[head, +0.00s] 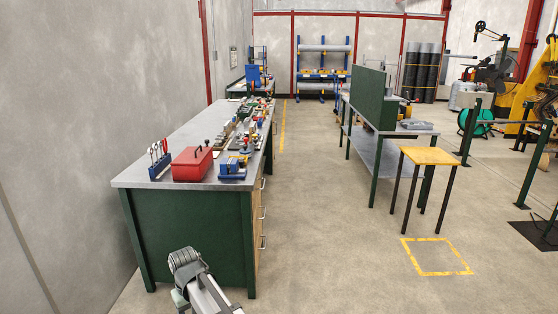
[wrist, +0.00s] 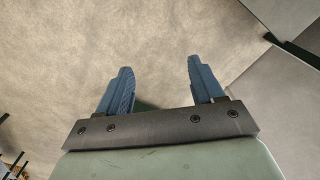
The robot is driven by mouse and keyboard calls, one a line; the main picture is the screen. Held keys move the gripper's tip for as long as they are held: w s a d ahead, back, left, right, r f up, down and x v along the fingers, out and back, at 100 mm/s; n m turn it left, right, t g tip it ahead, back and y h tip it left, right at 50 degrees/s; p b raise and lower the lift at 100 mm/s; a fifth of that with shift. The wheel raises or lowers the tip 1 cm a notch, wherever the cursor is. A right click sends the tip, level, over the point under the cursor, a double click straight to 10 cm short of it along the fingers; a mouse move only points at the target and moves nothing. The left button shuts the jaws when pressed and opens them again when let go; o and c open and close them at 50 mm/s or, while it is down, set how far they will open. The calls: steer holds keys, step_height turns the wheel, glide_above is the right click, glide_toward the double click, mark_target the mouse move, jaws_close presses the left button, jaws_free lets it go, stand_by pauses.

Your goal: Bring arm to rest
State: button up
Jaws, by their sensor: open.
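My gripper (wrist: 157,78) shows in the wrist view with its two blue fingers spread apart. Nothing is between the fingers, and bare concrete floor lies behind them. In the head view, part of my arm shows at the bottom, in front of the near end of the green workbench. The gripper's fingers cannot be made out in the head view.
The green workbench (head: 190,240) at left carries a red toolbox (head: 192,165), a blue vise (head: 233,168) and several tools. A yellow-topped stool (head: 432,156) stands right, behind a yellow floor square (head: 437,273). The aisle floor (head: 320,220) between is clear.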

steer(key=w+d+f+m, duration=0.15)
steer(key=d+f, duration=0.35)
steer(key=d, duration=0.8)
steer(key=w+d+f+m, duration=0.1)
steer(key=d+f+m, duration=0.3)
steer(key=d, duration=0.8)
steer(key=s+d+f+m, duration=0.1)
steer(key=s+d+f, duration=0.25)
steer(key=d, duration=0.65)
steer(key=s+d+f+m, duration=0.25)
steer(key=d+f, duration=0.25)
steer(key=d, duration=0.4)
steer(key=s+f+g, duration=0.2)
steer(key=s+f, duration=0.4)
steer(key=s, duration=0.4)
steer(key=s+f+g, duration=0.2)
steer(key=s+f, duration=0.5)
steer(key=s, duration=0.2)
steer(key=s+f+n+g, duration=0.1)
steer(key=s+f+g, duration=0.1)
steer(key=s+f, duration=0.5)
steer(key=s, duration=0.3)
steer(key=shift+s+g, duration=0.3)
steer(key=shift+g, duration=0.1)
